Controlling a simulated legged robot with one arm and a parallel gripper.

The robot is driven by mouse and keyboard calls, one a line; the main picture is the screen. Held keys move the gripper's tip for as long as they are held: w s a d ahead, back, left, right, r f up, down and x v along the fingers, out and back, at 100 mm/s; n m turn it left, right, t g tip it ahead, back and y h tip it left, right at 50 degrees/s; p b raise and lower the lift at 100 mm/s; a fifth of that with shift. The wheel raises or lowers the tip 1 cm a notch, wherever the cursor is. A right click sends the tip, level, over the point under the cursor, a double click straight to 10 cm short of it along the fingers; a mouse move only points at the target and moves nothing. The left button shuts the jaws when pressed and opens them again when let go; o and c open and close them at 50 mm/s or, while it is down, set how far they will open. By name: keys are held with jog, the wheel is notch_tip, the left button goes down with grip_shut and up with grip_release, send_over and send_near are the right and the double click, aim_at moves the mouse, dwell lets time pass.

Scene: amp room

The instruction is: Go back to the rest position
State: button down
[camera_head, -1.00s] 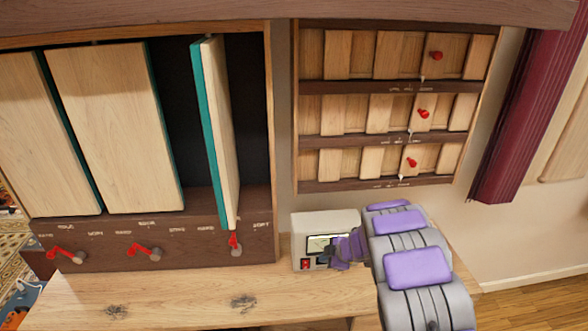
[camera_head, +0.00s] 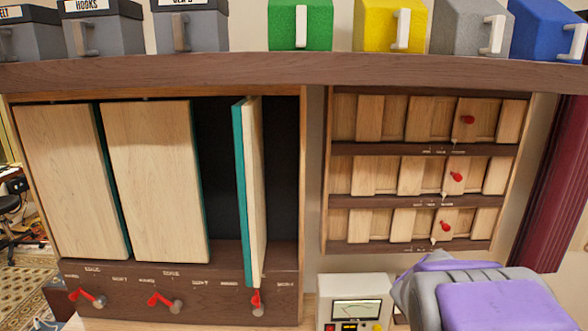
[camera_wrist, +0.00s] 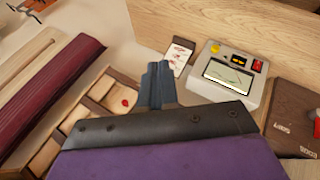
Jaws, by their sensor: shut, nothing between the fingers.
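My gripper (camera_wrist: 157,78) shows in the wrist view as dark fingers closed together with nothing between them. It is in the air, apart from the meter box and the panels. In the head view only my grey and purple arm shows at the lower right, and the gripper is hidden or out of frame. A grey meter box (camera_head: 352,306) with a dial stands below the slatted panel in the head view. It also shows to the right of my fingers in the wrist view (camera_wrist: 222,92).
A cabinet with wooden panels (camera_head: 155,180) and red levers (camera_head: 162,299) is at left. A slatted rack (camera_head: 425,149) with red knobs hangs at right. A shelf (camera_head: 250,73) above holds coloured bins (camera_head: 392,28). A maroon curtain-like panel (camera_head: 556,190) is at far right.

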jog(key=s+a+m+g+y, duration=0.1)
jog(key=s+a, duration=0.4)
jog(key=s, duration=0.5)
jog(key=s+a+f+m+g+y, duration=0.1)
jog(key=s+a+g+y, duration=0.2)
jog(key=s+a, duration=0.3)
jog(key=s+a+f+g+y, duration=0.1)
jog(key=s+a, duration=0.5)
jog(key=s, duration=0.8)
jog(key=shift+s+a+f+m+g+y, duration=0.25)
jog(key=shift+m+g+y, duration=0.2)
jog(key=shift+g, duration=0.45)
jog(key=shift+d, duration=0.2)
